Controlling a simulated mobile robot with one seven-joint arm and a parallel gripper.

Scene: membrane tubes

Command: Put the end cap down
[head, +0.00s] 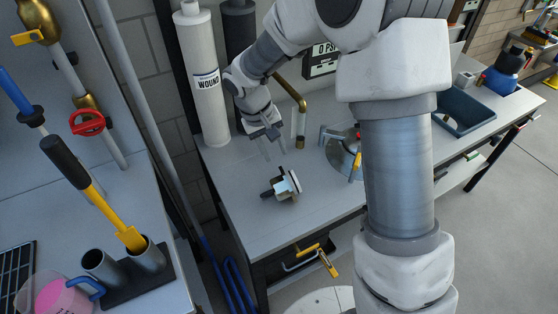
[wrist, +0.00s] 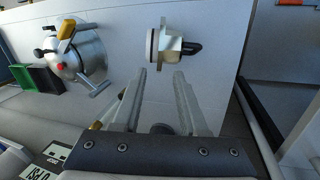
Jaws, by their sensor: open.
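The end cap (head: 284,187) lies on the grey bench top, a pale disc-shaped piece with a white flange and a dark stub. In the wrist view the end cap (wrist: 172,44) sits beyond my fingertips, with its dark looped part pointing right. My gripper (head: 275,152) is open and empty, just behind the end cap and a little above the bench. In the wrist view my gripper (wrist: 160,72) shows its two fingers apart, with bare bench between them. The end cap is apart from the fingers.
A white tube labelled WOUND (head: 206,85) and a dark tube (head: 238,40) stand behind my gripper. A brass pipe (head: 300,120) rises beside it. A round metal vessel (head: 343,155) stands right of the end cap, partly behind my arm. The bench top (head: 235,180) is clear left of the cap.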

